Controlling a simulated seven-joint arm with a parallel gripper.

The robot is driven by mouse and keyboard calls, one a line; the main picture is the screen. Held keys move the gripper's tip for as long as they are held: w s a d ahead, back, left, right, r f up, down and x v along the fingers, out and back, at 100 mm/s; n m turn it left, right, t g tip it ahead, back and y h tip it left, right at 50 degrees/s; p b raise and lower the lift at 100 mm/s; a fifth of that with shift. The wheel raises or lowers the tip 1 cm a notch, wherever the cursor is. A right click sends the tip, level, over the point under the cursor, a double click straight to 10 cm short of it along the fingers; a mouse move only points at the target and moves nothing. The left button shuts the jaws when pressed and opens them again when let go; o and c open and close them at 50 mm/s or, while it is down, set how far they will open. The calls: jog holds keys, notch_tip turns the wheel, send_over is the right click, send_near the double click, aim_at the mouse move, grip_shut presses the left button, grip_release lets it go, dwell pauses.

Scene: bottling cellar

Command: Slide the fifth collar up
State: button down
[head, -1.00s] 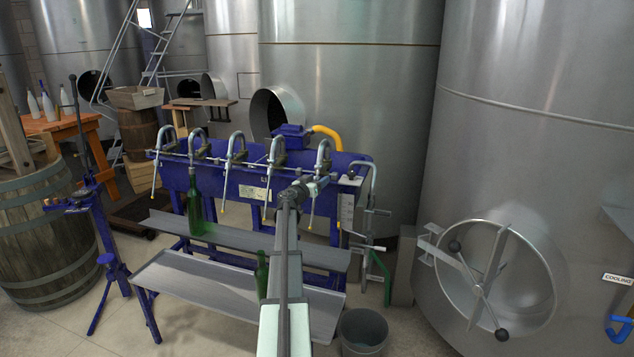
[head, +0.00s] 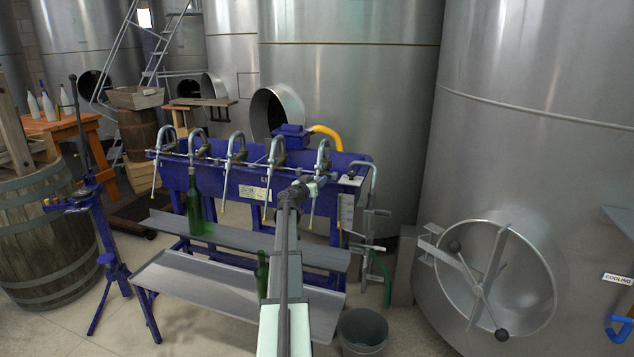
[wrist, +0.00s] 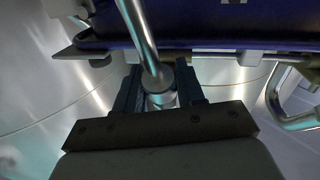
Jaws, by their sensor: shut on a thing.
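The filler's blue trough (head: 262,172) carries a row of several curved metal spouts. The fifth spout (head: 322,152) is the one at the right end. My gripper (head: 312,186) is at this spout, partly hidden behind my own wrist in the head view. In the wrist view, my gripper (wrist: 160,95) is shut, with its dark fingers on either side of a round metal collar (wrist: 161,99). The collar sits around the spout's tube (wrist: 138,35), which runs up from it to the trough. The head view does not show the collar clearly.
A green bottle (head: 195,205) stands on the upper shelf (head: 255,245) at the left. Another green bottle (head: 262,275) is partly hidden by my arm, at the lower tray (head: 200,285). A grey bucket (head: 362,333) is on the floor at the right. A large tank (head: 540,150) stands further right.

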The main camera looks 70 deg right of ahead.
jog(key=shift+r, duration=0.1)
jog(key=shift+d+r, duration=0.25)
jog(key=shift+r, duration=0.25)
jog(key=c, duration=0.8)
grip_release()
jog(key=shift+o, duration=0.2)
jog(key=v, duration=1.4)
jog(key=shift+s+d, duration=0.1)
